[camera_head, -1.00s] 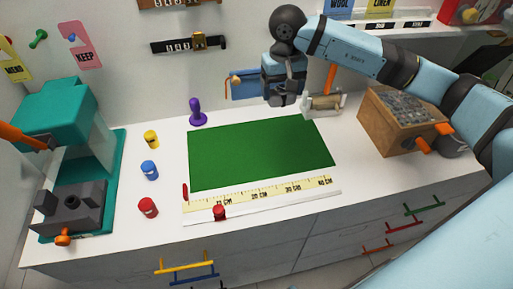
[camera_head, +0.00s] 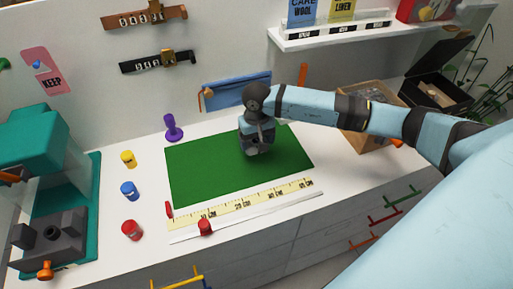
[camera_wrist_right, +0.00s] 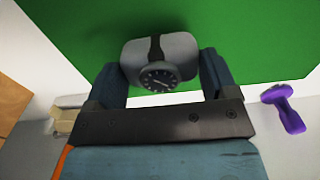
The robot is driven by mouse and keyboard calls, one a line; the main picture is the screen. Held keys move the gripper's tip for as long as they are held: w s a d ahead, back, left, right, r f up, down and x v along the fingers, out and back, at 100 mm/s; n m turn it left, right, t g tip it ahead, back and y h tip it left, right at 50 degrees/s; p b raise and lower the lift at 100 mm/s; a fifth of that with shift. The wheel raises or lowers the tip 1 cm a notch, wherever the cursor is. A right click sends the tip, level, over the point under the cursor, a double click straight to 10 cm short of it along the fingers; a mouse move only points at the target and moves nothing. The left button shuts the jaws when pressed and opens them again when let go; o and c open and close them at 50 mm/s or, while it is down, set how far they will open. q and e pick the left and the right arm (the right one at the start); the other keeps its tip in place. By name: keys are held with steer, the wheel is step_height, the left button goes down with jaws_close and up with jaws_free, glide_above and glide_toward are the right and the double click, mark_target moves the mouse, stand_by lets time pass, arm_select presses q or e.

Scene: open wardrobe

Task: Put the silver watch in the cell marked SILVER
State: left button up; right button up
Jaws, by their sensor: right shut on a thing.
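My right gripper (camera_head: 256,148) is over the green mat (camera_head: 205,170) on the white counter. In the right wrist view its two fingers stand on either side of a watch (camera_wrist_right: 160,76) with a dark dial, a grey case and a dark strap around a grey cushion (camera_wrist_right: 185,47). The gripper is shut on this watch and cushion. Whether they touch the mat I cannot tell. In the head view the gripper hides the watch. No cell marked SILVER can be read in these frames. My left gripper is not in view.
An open black box (camera_head: 437,88) stands at the back right, beyond a brown box (camera_head: 366,134). A purple stamp (camera_head: 173,128), several small jars and a teal machine (camera_head: 45,140) stand to the left. A ruler (camera_head: 245,205) lies along the mat's front. The mat's left part is bare.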

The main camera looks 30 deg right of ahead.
steer(key=shift+f, duration=2.1)
steer(key=shift+f, duration=0.15)
steer(key=o, duration=0.9)
steer(key=shift+c, duration=0.2)
